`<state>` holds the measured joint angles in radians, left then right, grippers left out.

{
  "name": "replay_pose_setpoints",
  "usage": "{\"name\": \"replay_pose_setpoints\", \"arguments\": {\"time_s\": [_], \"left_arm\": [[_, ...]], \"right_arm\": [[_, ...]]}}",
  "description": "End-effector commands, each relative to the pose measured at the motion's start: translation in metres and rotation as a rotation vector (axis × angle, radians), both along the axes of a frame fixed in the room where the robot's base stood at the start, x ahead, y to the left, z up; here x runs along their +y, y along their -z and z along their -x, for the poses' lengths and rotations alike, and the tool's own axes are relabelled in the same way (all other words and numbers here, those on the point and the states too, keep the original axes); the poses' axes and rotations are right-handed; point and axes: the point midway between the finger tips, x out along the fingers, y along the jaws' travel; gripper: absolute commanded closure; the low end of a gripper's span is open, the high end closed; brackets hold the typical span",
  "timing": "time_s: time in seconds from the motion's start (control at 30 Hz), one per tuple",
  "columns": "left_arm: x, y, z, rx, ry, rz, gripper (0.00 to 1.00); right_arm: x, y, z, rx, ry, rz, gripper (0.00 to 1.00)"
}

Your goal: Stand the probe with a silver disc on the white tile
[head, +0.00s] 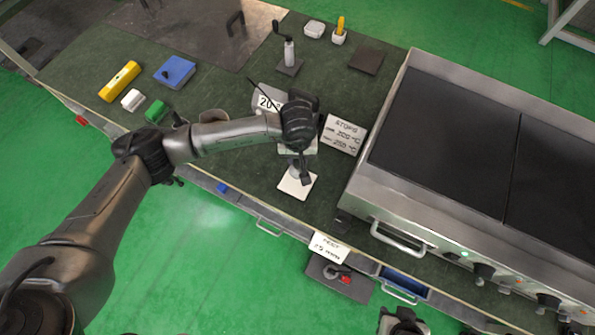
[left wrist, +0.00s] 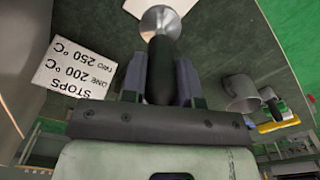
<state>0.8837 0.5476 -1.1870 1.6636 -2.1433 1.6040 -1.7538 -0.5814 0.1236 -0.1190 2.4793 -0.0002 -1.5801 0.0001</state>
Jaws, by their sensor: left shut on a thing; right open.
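My left gripper (head: 304,178) is shut on the dark handle of the probe (left wrist: 161,72). In the left wrist view the handle lies between the fingers, and its silver disc (left wrist: 160,20) is at the far end. The white tile (head: 297,187) lies on the green bench top, right under the left gripper in the head view. The tile's pale surface also shows in the left wrist view (left wrist: 180,5), behind the disc. I cannot tell whether the disc touches the tile. My right gripper (head: 403,325) is open at the bottom edge, partly cut off.
A steel hotplate (head: 415,215) stands to the right. A crank stand (head: 289,58), blue block (head: 175,71) and yellow block (head: 120,81) are farther back.

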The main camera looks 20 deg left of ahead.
Motion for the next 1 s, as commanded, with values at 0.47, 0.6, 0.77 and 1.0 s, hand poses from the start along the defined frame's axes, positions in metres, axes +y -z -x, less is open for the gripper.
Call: {"name": "replay_pose_setpoints", "arguments": {"time_s": [0.47, 0.6, 0.77, 1.0], "left_arm": [[0.000, 0.057, 0.001, 0.003, 0.001, 0.000, 1.00], [0.000, 0.074, 0.000, 0.002, 0.001, 0.001, 1.00], [0.000, 0.079, 0.000, 0.001, 0.002, 0.000, 1.00], [0.000, 0.081, 0.000, 0.000, 0.002, 0.000, 1.00]], "right_arm": [[0.003, 0.012, 0.000, -0.001, 0.004, -0.008, 0.57], [0.003, 0.016, 0.000, -0.002, 0.004, -0.008, 0.57], [0.002, 0.016, 0.000, -0.001, 0.003, -0.007, 0.57], [0.001, 0.019, 0.000, -0.002, -0.001, -0.001, 0.57]]}}
